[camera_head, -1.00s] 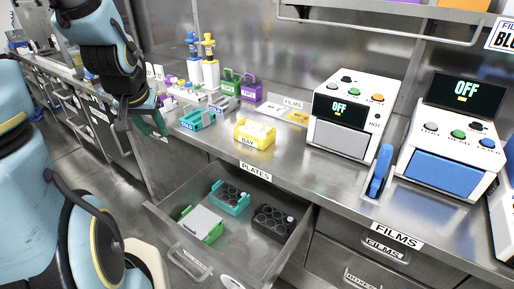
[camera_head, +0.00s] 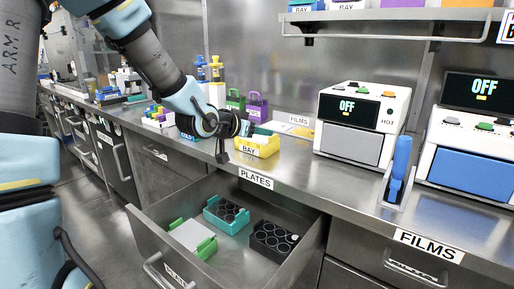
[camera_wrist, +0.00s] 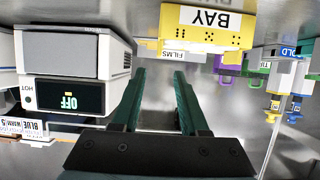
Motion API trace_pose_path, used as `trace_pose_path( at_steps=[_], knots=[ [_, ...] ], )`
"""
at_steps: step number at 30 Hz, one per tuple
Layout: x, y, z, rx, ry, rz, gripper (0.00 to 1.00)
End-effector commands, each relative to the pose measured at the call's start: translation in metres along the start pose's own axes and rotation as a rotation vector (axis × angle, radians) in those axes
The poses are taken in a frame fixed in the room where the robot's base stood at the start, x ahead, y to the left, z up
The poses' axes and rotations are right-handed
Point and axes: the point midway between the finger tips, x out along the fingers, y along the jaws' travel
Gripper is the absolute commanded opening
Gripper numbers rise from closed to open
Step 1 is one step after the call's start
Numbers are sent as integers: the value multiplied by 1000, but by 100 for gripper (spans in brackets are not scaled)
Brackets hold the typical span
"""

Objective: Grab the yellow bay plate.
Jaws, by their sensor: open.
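The yellow bay (camera_head: 258,148), labelled BAY, stands on the steel counter at the drawer's back edge. In the wrist view the yellow bay (camera_wrist: 208,30) is upside down at the top edge, partly cut off. I cannot make out a separate plate in it; my gripper hides part of its top in the head view. My gripper (camera_head: 238,138) is open and empty, at the bay's left and upper side. In the wrist view my gripper (camera_wrist: 160,74) shows two dark green fingers apart, with bare counter between them. The bay lies beyond the fingertips. I see no contact.
The open PLATES drawer (camera_head: 160,225) below holds a white plate with green ends, a teal one and a black one (camera_head: 275,240). A white HOT device (camera_head: 355,125) stands right of the bay. Purple (camera_head: 257,107) and green racks and bottles stand behind my gripper.

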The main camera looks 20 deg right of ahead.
Motion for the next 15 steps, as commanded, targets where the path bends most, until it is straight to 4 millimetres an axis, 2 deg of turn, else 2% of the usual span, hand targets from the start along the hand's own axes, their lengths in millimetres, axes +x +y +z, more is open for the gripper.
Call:
trace_pose_path(
  at_steps=[6,15],
  knots=[
    [16,1,3,-2,-2,0,44],
    [56,3,9,-1,-2,0,44]
  ],
)
